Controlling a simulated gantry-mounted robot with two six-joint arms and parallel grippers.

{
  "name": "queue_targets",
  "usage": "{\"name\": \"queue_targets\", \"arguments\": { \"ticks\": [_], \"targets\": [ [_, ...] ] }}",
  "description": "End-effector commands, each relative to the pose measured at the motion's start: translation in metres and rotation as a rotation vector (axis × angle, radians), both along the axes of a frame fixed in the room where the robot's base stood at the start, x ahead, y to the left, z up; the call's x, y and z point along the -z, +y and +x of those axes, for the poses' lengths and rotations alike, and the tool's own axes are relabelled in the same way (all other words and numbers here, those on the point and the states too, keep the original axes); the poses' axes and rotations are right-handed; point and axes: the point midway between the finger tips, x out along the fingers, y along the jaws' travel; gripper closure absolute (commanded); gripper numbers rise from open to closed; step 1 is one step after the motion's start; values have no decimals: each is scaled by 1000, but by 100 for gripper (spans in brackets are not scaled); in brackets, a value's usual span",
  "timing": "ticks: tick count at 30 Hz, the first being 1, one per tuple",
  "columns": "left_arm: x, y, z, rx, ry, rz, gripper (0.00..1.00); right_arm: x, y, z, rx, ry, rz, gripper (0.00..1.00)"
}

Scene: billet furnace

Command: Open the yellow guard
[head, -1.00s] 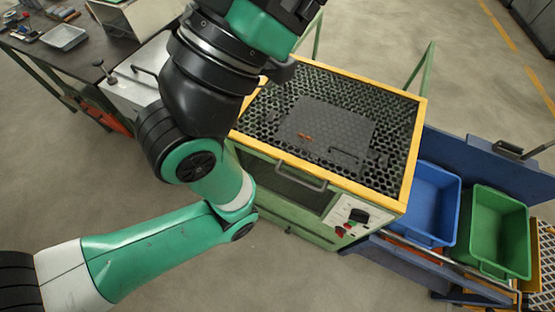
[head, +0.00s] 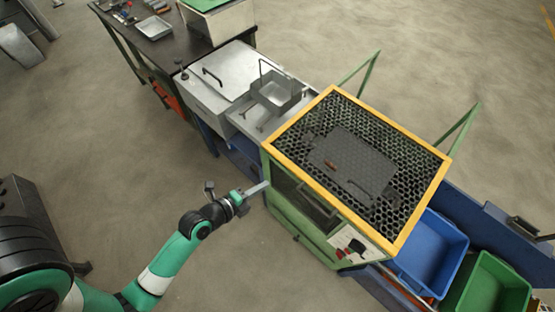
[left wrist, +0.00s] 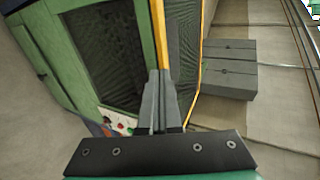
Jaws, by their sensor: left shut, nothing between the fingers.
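The yellow guard (head: 300,179) is a yellow frame around black mesh, lying flat on top of the green furnace (head: 290,208). A dark plate (head: 352,158) with a handle shows within the mesh. My left gripper (head: 265,186) is shut and empty at the furnace's left front corner, a little below the guard's left corner in the picture. I cannot tell whether it touches. In the left wrist view the shut fingers (left wrist: 158,78) point along the yellow edge (left wrist: 159,30), beside a dark front window (left wrist: 100,55). My right gripper is not in view.
The furnace front has a handle (head: 317,211) and a control panel (head: 347,243). A grey bench (head: 215,85) with a small metal bin (head: 280,92) adjoins at the left. Blue (head: 430,252) and green (head: 487,287) bins stand at the right. The floor in front is clear.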

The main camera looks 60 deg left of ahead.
Motion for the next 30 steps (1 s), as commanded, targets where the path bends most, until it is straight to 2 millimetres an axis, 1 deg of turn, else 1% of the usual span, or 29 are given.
{"name": "queue_targets", "arguments": {
  "ticks": [1,3,8,11,14,17,25,30],
  "targets": [
    [0,1,-18,-25,36,-16,100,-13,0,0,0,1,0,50],
    [3,3,-30,-46,60,-27,100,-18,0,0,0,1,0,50],
    [6,6,-27,-51,55,-25,100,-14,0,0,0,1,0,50],
    [9,7,-22,-51,53,-24,100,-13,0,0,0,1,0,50],
    [16,10,-10,-49,54,-24,100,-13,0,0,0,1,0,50],
    [26,13,7,-48,53,-23,100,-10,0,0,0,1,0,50],
    [56,24,57,-49,52,-24,100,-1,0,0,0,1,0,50],
    [55,30,84,-49,52,-24,100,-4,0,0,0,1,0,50]
  ]
}}
